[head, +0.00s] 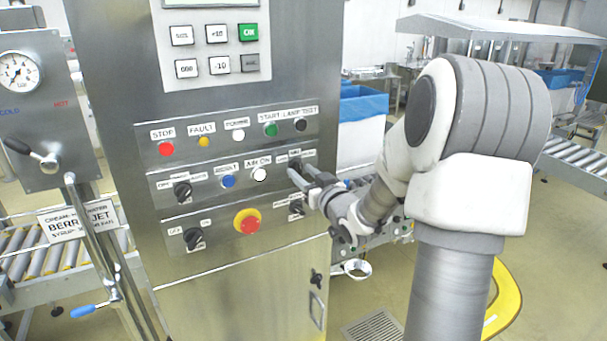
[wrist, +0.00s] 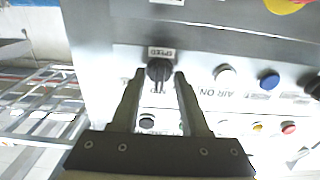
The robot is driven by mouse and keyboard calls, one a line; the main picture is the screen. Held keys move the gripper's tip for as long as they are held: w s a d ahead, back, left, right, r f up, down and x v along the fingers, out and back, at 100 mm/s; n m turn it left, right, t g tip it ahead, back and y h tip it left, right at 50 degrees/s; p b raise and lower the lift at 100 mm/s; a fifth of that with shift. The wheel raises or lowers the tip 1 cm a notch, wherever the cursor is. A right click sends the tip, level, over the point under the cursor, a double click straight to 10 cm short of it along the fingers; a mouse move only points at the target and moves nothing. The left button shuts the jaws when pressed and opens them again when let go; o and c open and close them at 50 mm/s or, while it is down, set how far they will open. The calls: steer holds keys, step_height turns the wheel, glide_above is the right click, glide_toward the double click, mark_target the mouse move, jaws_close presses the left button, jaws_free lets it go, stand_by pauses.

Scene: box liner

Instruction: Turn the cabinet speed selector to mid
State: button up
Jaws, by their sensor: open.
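The cabinet (head: 235,282) has a control panel with several rows of buttons and selectors. The speed selector (wrist: 159,70) is a black knob at the end of the middle row, with a SPEED label beside it in the wrist view. It shows partly in the head view (head: 296,164), behind my fingers. My gripper (head: 302,173) is open at the panel. In the wrist view its fingertips (wrist: 160,76) stand on either side of the knob, with small gaps showing. The knob's pointer position is too small to tell for sure.
A white AIR ON button (head: 259,174) and a blue reset button (head: 228,181) sit beside the selector. A red emergency stop (head: 247,221) and another black selector (head: 296,207) are below. Green (head: 270,130) and black buttons are above.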

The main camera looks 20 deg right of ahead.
steer(key=s+b, duration=0.8)
steer(key=s, duration=0.9)
steer(key=shift+s+d, duration=0.2)
steer(key=shift+d, duration=0.1)
